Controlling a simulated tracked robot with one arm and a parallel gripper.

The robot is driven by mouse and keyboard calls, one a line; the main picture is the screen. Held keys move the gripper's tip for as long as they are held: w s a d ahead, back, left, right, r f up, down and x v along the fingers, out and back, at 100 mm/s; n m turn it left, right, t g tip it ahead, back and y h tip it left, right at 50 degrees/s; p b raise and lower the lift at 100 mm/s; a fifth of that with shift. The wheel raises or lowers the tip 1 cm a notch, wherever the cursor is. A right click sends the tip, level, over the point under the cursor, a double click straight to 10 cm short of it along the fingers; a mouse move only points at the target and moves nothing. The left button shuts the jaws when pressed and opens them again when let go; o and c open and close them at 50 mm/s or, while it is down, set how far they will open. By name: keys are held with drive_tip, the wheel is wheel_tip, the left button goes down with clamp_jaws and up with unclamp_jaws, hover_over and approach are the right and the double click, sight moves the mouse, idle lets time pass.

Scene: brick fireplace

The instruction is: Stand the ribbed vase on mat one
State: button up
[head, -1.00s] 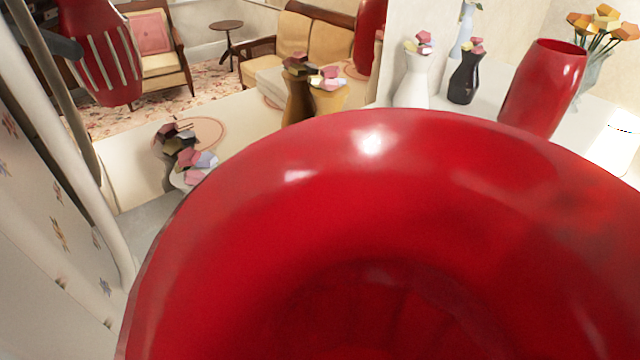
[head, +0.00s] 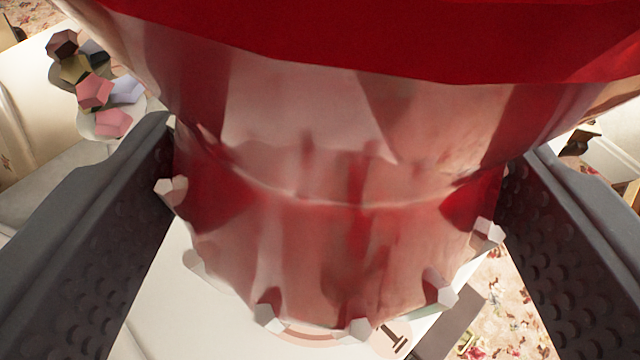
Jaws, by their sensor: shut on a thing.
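The ribbed vase (head: 330,250) is glossy red with pale ribs that end in white knobs around its lower edge. It fills the middle of the head view, and its wide upper part hides much of the scene. My gripper (head: 340,165) is shut on it, with one dark finger on each side. Below the vase's lower edge, part of a pale pinkish round mat (head: 392,338) shows, with a dark mark like a one. The vase covers most of this mat. I cannot tell whether the vase touches it.
A white shelf (head: 165,310) lies below the vase. Beyond its edge at lower right is a flowered carpet (head: 495,300). A small vase with pink, white and dark blooms (head: 95,90) stands at upper left, near my left finger.

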drive_tip(key=shift+w+f, duration=0.1)
drive_tip(key=shift+f, duration=1.6)
drive_tip(key=shift+f, duration=0.2)
drive_tip(key=o, duration=2)
drive_tip(key=shift+r, duration=0.15)
drive_tip(key=shift+r, duration=0.1)
drive_tip(key=b+v, duration=0.1)
drive_tip(key=v, duration=1.1)
drive_tip(key=shift+a, duration=0.1)
